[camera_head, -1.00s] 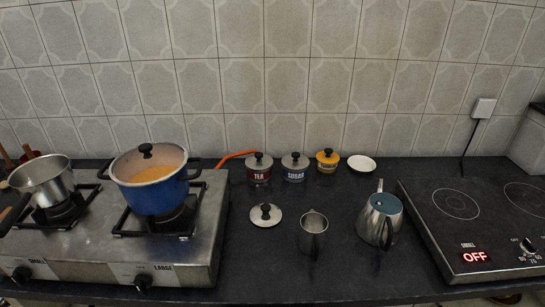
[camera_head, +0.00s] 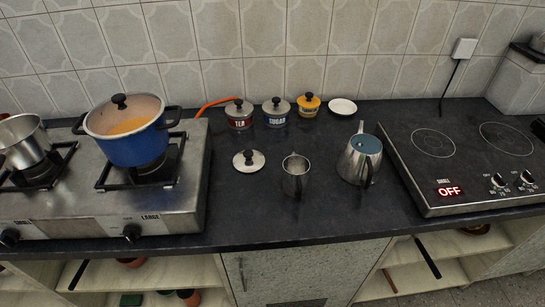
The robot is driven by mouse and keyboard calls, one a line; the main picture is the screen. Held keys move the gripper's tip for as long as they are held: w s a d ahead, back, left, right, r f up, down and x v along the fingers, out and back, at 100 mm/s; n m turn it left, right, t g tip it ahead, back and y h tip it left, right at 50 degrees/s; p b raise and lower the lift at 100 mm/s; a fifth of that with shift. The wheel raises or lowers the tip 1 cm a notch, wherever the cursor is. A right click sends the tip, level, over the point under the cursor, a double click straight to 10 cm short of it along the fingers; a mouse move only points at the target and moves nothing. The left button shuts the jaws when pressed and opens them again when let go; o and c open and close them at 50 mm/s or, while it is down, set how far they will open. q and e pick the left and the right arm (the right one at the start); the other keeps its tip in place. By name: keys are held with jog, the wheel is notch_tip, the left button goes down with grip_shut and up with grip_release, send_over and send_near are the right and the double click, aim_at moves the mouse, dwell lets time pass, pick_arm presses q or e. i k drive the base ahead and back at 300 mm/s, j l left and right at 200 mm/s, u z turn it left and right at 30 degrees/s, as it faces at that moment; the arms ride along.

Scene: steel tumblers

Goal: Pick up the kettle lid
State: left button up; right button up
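The kettle lid (camera_head: 249,161) is a round, light steel disc with a dark knob. It lies flat on the dark counter, right of the gas stove. The kettle (camera_head: 361,160) stands open, without a lid, to the right of it, with a bluish inside and a dark handle toward the front. A steel tumbler-like mug (camera_head: 295,176) stands between the lid and the kettle. Neither of my grippers shows in the view.
Canisters for tea (camera_head: 239,116), sugar (camera_head: 276,113) and a yellow one (camera_head: 308,106) stand behind. A white saucer (camera_head: 342,107) and an induction hob (camera_head: 460,165) are further right.

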aim_at(247, 161)
jog(key=i+l, duration=0.1)
jog(key=l, duration=0.8)
jog(key=i+l, duration=0.15)
jog(key=l, duration=0.25)
